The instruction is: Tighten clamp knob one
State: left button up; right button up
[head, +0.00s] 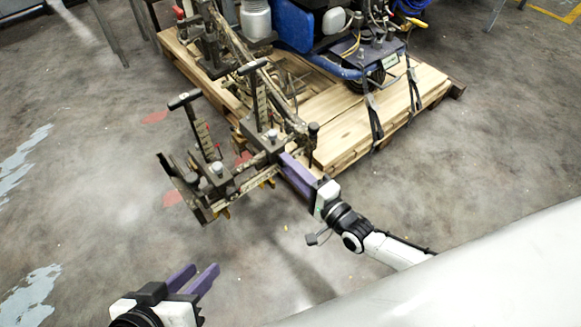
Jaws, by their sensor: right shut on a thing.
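The line striper's metal frame (262,148) reaches out from the pallet, with T-handled posts (203,128) and clamp blocks on it. My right gripper (287,160) is at the right end of the lower crossbar, its purple fingers shut on a part there. The part in the jaws is mostly hidden; it is likely clamp knob one, but I cannot tell for sure. A dark upright handle (313,132) stands just beyond the fingers. My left gripper (204,273) is low at the left, its two purple fingers apart and empty, over bare floor.
A wooden pallet (345,128) carries the blue striper machine (300,30), held by dark straps (374,122). A flat metal plate (182,188) hangs at the frame's left end. The concrete floor in front and to the left is clear.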

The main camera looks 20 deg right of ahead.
pick_arm(q)
jog(key=shift+w+r, duration=0.1)
jog(key=shift+r, duration=0.1)
jog(key=shift+w, duration=0.1)
pick_arm(e)
jog(key=o, duration=1)
jog(key=shift+o, duration=0.2)
pick_arm(q)
jog(key=p, duration=0.1)
jog(key=a+f+p, duration=0.1)
jog(key=shift+s+a+y+p, duration=0.25)
jog(key=shift+s+y+p, duration=0.1)
jog(key=shift+s+y, duration=0.05)
pick_arm(e)
jog(key=v, duration=1)
jog(key=shift+s, duration=0.15)
